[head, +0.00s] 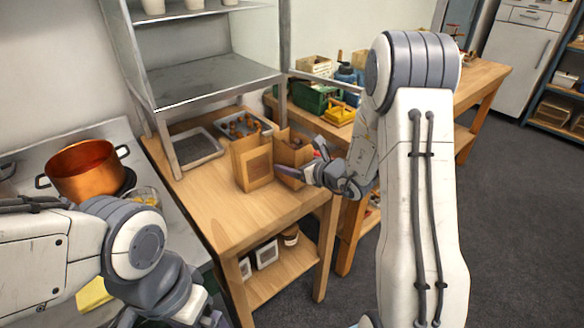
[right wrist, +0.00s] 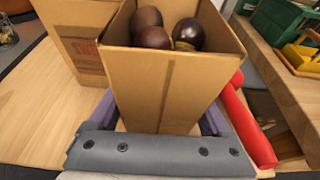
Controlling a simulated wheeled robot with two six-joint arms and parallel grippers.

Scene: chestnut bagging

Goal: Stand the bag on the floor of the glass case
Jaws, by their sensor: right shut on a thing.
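An open brown paper bag (head: 291,150) stands at the right side of the wooden table. In the right wrist view the bag (right wrist: 165,85) holds several dark brown chestnuts near its top. My right gripper (head: 304,162) is shut on this bag, with a purple finger on each side of it. The bag looks upright; whether its base touches the table is hidden. The glass case (head: 210,78) with grey shelves rises at the back left, above and behind the bag. My left gripper (head: 170,318) is at the bottom edge, mostly cut off, its jaws unclear.
A second paper bag (head: 252,163) stands just left of the held one. Metal trays (head: 195,148) lie under the case, one with chestnuts. A red rod-like thing (right wrist: 250,120) lies beside the held bag. A copper pot (head: 86,170) stands left. The front tabletop is clear.

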